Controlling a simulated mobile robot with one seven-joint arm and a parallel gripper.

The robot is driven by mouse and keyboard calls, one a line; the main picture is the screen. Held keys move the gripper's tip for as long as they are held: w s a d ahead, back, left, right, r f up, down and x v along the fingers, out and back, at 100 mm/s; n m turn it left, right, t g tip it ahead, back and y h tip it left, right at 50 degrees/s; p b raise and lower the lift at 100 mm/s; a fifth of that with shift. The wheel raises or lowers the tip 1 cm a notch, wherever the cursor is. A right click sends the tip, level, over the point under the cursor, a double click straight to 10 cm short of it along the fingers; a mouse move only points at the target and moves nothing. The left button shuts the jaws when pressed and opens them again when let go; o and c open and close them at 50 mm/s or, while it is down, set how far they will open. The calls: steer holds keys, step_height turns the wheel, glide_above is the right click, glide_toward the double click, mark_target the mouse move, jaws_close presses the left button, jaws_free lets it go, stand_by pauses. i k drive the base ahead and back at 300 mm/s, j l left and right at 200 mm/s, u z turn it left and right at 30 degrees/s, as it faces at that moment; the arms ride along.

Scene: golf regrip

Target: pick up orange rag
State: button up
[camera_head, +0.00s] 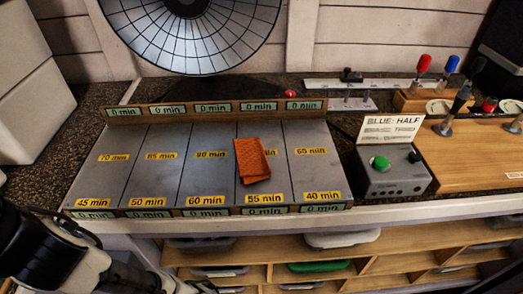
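The orange rag (253,160) lies flat and slightly askew on the grey lane board (152,185). It covers part of the lane marked 55 min, close to the line with the 60 min lane. Nothing covers the rag. My arm shows at the lower left corner, with dark and white links. My gripper's fingers cannot be made out in this view, and no part of my arm touches the rag.
A round fan (192,30) stands behind the board. A grey control box with a green button (380,163) and a "BLUE: HALF" sign (392,127) stands to the right. A wooden board (470,160) with knobs lies beyond it. Shelves with bins (320,267) are below the counter.

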mark_target(253, 166)
steer(key=k+l+u, duration=0.2)
steer(key=l+u, duration=0.2)
steer(key=k+l+u, duration=0.6)
steer(key=l+u, duration=0.15)
steer(key=i, duration=0.5)
